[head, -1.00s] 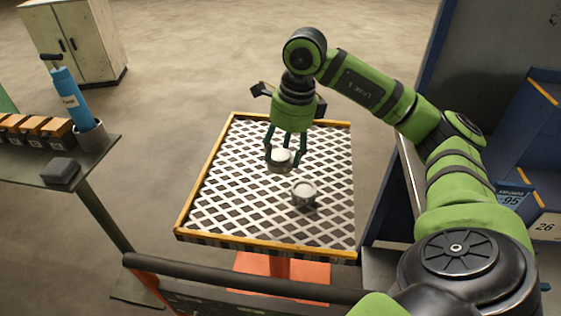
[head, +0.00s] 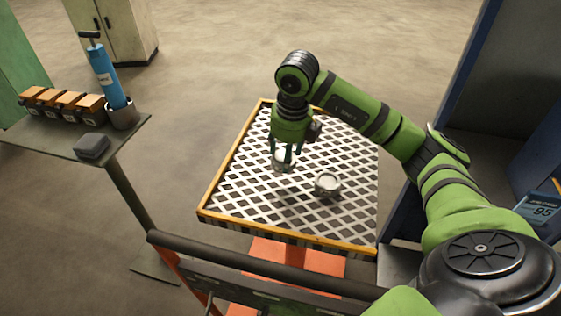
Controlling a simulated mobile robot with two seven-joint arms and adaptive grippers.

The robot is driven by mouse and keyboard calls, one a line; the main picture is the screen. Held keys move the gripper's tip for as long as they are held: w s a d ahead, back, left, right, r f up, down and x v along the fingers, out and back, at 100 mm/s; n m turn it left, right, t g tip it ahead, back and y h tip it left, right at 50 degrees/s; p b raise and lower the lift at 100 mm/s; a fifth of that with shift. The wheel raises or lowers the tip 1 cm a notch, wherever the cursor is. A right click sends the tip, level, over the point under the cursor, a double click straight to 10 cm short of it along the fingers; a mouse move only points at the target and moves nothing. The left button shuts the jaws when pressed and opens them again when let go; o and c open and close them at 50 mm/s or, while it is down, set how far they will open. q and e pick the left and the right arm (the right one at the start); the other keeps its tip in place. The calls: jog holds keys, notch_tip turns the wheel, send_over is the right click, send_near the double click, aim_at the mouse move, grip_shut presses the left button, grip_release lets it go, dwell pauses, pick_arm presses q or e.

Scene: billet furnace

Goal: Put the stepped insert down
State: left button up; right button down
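My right gripper (head: 286,158) hangs fingers-down over the left middle of the cart's lattice top (head: 240,204) in the head view. Its fingers are closed around a small pale grey round piece, the stepped insert (head: 281,165), which they partly hide. I cannot tell whether the insert's underside touches the lattice. A second round grey piece with a raised rim (head: 327,184) stands on the lattice to the right and slightly nearer, apart from the gripper. My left gripper is not in view.
The cart's top has a raised yellow edge (head: 228,155), and a dark handle bar (head: 260,265) crosses in front. A side table at left holds orange-brown blocks (head: 65,102), a blue cylinder (head: 107,75) and a dark block (head: 92,146). The lattice is otherwise clear.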

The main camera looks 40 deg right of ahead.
aim_at(281, 161)
jog(key=shift+w+a+f, duration=0.35)
jog(key=shift+w+a, duration=0.1)
jog(key=shift+a, duration=0.15)
jog(key=shift+f+p, duration=0.7)
jog(key=shift+f, duration=1.35)
jog(key=shift+c, duration=1.6)
grip_release()
jog(key=shift+s+f, duration=0.1)
jog(key=r, duration=0.4)
jog(key=s+r+b, duration=0.1)
jog(key=r, duration=0.7)
jog(key=shift+s+a, duration=0.15)
jog(key=shift+s, duration=0.25)
